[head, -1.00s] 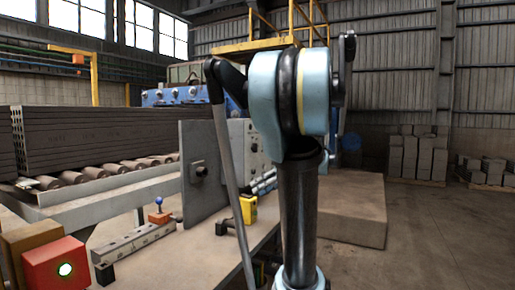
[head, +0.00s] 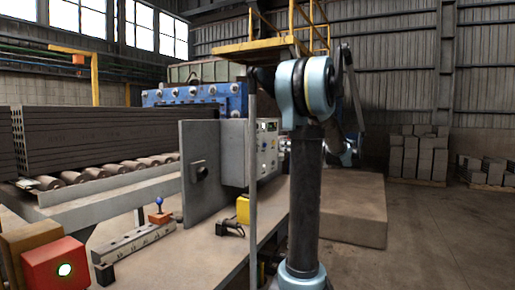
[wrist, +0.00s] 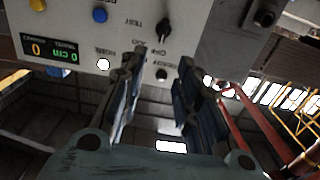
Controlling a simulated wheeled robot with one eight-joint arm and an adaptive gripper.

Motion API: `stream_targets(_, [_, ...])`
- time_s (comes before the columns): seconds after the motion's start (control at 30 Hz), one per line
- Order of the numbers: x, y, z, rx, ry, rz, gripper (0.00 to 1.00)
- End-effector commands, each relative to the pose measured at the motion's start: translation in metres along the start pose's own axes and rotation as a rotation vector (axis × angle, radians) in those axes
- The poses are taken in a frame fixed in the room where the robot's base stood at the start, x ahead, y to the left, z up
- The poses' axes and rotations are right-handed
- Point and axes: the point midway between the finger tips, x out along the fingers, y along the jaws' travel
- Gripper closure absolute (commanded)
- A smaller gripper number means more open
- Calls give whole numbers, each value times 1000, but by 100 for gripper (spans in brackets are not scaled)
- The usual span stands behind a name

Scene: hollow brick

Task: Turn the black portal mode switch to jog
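The pale control panel (wrist: 115,22) fills the top of the wrist view, tilted. A black rotary switch (wrist: 163,31) sits on it above my gripper, with small labels around it too blurred to read surely. A second small black knob (wrist: 161,74) shows between my fingers. I cannot tell for sure which is the portal mode switch or where it points. My gripper (wrist: 162,68) is open and empty, fingers apart, below the upper switch and close to the panel. In the head view the panel (head: 267,150) shows behind my arm; my gripper is hidden there.
The panel also carries a display (wrist: 48,49), a blue button (wrist: 100,15) and a white lamp (wrist: 103,64). A grey box with a black knob (wrist: 264,18) adjoins it. A grey upright plate (head: 198,170), yellow box (head: 243,209) and roller conveyor (head: 110,168) stand left.

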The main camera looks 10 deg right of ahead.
Motion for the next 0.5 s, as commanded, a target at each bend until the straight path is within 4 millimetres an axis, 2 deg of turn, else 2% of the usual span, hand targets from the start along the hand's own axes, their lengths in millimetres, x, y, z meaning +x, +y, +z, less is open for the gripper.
stream_targets(0.5, [80,-1,0,2,-1,-4,70])
